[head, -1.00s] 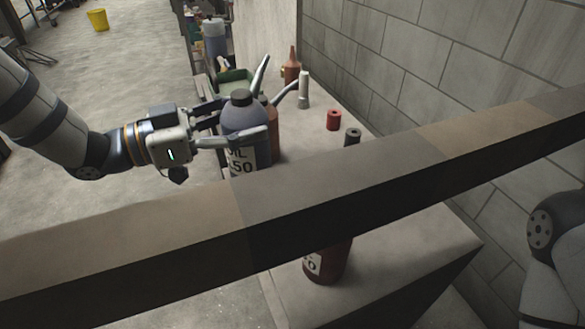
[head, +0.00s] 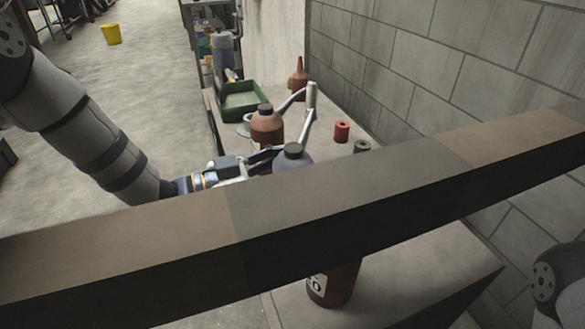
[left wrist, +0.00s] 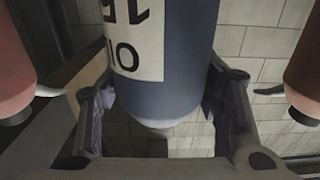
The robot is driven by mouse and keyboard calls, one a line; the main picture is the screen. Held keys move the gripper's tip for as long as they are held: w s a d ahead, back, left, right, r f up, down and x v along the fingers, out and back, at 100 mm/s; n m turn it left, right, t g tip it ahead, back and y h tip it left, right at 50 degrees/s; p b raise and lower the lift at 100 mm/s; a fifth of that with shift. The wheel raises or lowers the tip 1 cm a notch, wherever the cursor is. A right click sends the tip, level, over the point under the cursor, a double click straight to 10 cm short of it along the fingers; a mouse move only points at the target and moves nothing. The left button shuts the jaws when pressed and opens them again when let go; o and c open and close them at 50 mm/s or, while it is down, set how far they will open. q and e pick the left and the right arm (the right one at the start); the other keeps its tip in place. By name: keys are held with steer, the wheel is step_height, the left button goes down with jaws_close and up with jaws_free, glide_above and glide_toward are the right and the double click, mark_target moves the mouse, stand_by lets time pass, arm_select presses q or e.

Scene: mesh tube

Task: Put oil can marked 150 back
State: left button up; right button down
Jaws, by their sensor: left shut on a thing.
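The blue-grey oil can (head: 293,156) is held in my left gripper (head: 272,160), just behind the beam. The beam hides its lower part in the head view. In the left wrist view the can (left wrist: 170,75) fills the middle, with one finger on each side. Its white label (left wrist: 132,35) appears upside down and shows "OIL" and "15", with the rest cut off. A red-brown can (head: 267,127) stands on the workbench behind the held can. A dark red can (head: 340,283) stands on the near surface below the beam. My right gripper is not in view.
A thick beam (head: 330,205) crosses the view in front of the workbench. A green tray (head: 243,108), a brown pointed bottle (head: 299,82), a red cylinder (head: 342,131) and a dark cylinder (head: 362,147) are on the bench. A block wall (head: 440,60) bounds the right.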

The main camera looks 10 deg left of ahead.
arm_select(q)
steer(key=o, duration=1.3)
steer(key=shift+f, duration=0.15)
steer(key=shift+r, duration=0.25)
steer(key=v, duration=1.2)
steer(key=shift+p, duration=0.45)
